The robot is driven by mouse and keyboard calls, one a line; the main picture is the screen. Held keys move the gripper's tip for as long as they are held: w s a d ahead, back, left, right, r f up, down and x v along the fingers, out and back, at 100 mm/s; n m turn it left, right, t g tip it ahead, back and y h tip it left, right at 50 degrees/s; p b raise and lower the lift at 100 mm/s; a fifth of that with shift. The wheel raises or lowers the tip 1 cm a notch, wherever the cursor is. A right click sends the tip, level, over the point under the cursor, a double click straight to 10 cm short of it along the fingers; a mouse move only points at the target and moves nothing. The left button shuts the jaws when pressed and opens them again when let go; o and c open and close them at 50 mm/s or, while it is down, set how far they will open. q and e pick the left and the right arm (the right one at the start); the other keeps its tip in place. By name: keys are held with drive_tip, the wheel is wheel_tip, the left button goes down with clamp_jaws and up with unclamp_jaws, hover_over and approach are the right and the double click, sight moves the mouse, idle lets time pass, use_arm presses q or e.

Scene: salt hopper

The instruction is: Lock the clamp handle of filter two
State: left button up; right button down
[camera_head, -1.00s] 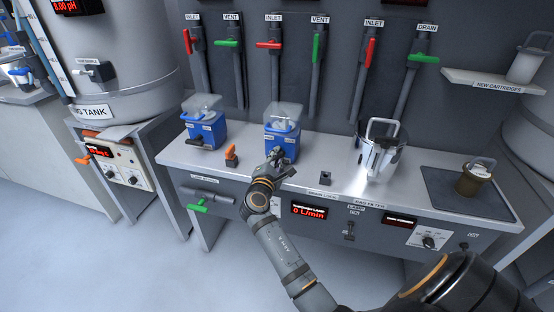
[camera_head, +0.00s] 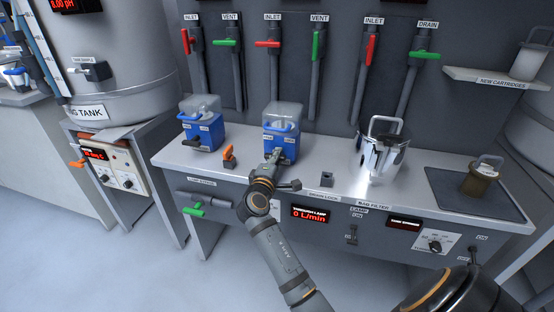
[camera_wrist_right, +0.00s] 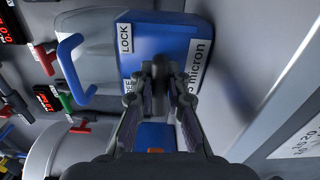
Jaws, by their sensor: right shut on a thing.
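Filter two is the blue housing (camera_head: 282,138) with a clear top, in the middle of the bench in the head view. My right gripper (camera_head: 276,156) is at its front face. In the right wrist view the blue housing (camera_wrist_right: 172,38) fills the middle, with a LOCK label (camera_wrist_right: 125,38) and a second label partly covered by the fingers. The right gripper (camera_wrist_right: 160,75) is shut on the dark clamp handle, which its fingers mostly hide. I cannot tell the handle's exact angle. My left gripper is not in view.
Another blue filter (camera_head: 201,128) stands to the left. An orange-handled valve (camera_head: 229,156) is between them on the bench. A small black block (camera_head: 327,179) and a steel bag filter (camera_head: 382,155) are to the right. A black lever (camera_head: 289,186) is close to my right wrist.

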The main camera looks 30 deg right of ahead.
drive_tip(key=shift+f, duration=0.1)
idle(0.3)
drive_tip(key=c, duration=1.3)
unclamp_jaws()
